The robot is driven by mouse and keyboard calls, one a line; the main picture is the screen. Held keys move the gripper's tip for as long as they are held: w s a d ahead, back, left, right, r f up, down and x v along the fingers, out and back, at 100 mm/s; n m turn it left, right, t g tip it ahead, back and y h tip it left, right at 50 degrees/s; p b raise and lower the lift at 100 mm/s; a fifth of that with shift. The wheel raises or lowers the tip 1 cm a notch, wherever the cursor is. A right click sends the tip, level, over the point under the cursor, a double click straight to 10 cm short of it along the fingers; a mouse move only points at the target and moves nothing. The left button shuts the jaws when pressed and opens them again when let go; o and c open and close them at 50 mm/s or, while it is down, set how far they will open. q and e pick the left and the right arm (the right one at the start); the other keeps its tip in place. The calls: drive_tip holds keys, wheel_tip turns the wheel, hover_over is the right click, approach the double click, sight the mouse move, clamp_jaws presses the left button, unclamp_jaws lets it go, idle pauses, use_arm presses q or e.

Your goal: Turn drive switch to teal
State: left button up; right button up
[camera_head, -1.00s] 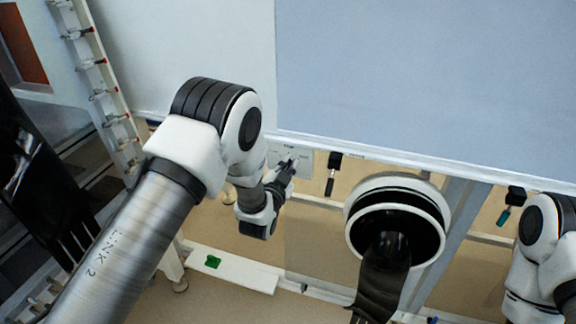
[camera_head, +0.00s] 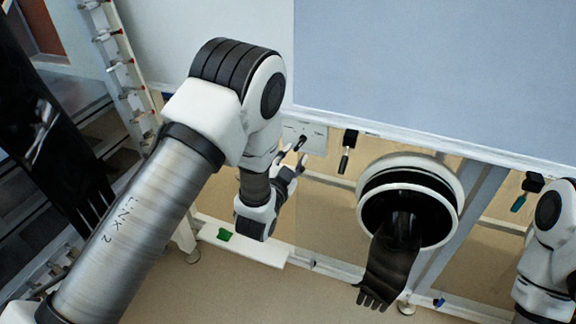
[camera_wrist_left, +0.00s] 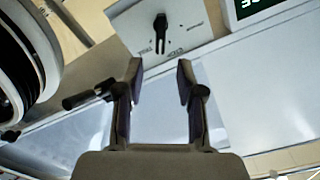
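The drive switch is a black knob (camera_wrist_left: 160,32) on a pale plate (camera_wrist_left: 135,22) with small dark labels too blurred to read surely. In the left wrist view its narrow end points down the picture, between two lower labels. In the head view the plate (camera_head: 316,140) sits below the big panel, and the knob (camera_head: 300,144) is small beside the fingers. My left gripper (camera_head: 291,158) is open and empty; in the left wrist view its fingers (camera_wrist_left: 159,80) stand apart, with the knob beyond the gap, apparently not touched. My right gripper is out of view.
A round black port (camera_head: 452,190) with a hanging dark glove (camera_head: 393,268) is right of the plate. A black-handled item (camera_head: 347,152) hangs between them. A ladder-like white post (camera_head: 125,75) stands left.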

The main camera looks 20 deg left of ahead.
use_arm(q)
drive_tip(key=s, duration=0.4)
drive_tip(key=shift+s, duration=0.4)
